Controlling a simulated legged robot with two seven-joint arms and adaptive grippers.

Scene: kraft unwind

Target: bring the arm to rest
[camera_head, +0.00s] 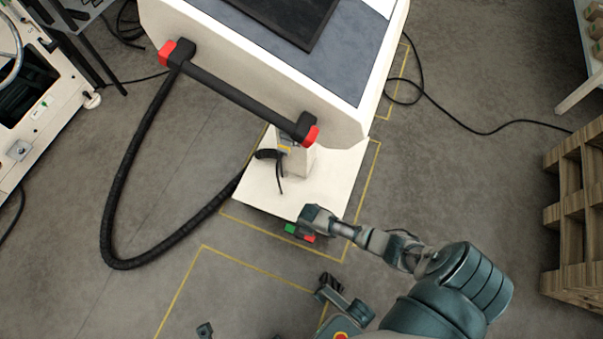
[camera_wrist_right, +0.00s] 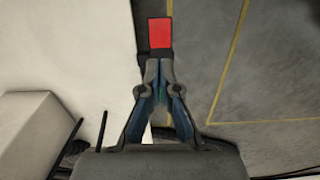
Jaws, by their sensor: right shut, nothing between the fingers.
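My right arm (camera_head: 385,245) reaches in from the lower right of the head view. Its gripper (camera_head: 312,217) is over the front edge of the white base plate (camera_head: 270,190), beside a small box with a green button (camera_head: 290,228) and a red button (camera_head: 309,238). In the wrist view the right gripper (camera_wrist_right: 159,66) is shut and empty. Its tips point at the red button (camera_wrist_right: 160,33), and a bit of green shows between the fingers. I cannot tell whether the tips touch the box.
A large white machine (camera_head: 350,70) with a black bar stands above the plate. A thick black hose (camera_head: 107,220) loops on the floor at left. Wooden pallets (camera_head: 575,215) stand at right. The floor between arm and pallets is clear.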

